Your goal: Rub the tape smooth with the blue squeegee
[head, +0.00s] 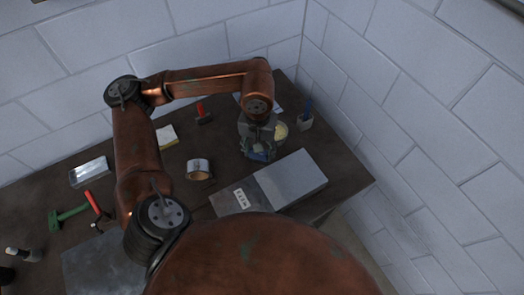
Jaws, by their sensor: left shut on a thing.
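My left gripper (257,147) is shut on the blue squeegee (262,156), which shows only as a small blue patch under the fingers. The gripper points down near the back edge of a grey sheet-metal duct piece (298,172). I cannot tell whether the squeegee touches the metal. The duct piece is a raised light-grey box beside a darker flat section (228,203) with a small white label. A roll of silver tape (199,167) stands on the table left of the gripper. A tape strip on the duct cannot be made out. My right gripper is not in view.
The dark table (340,166) meets white block walls behind and right. A pale yellow round thing (281,131) and a cup with a blue-handled tool (306,120) stand right of the gripper. A red-handled tool (203,115), a metal block (89,172) and a green tool (66,216) lie left.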

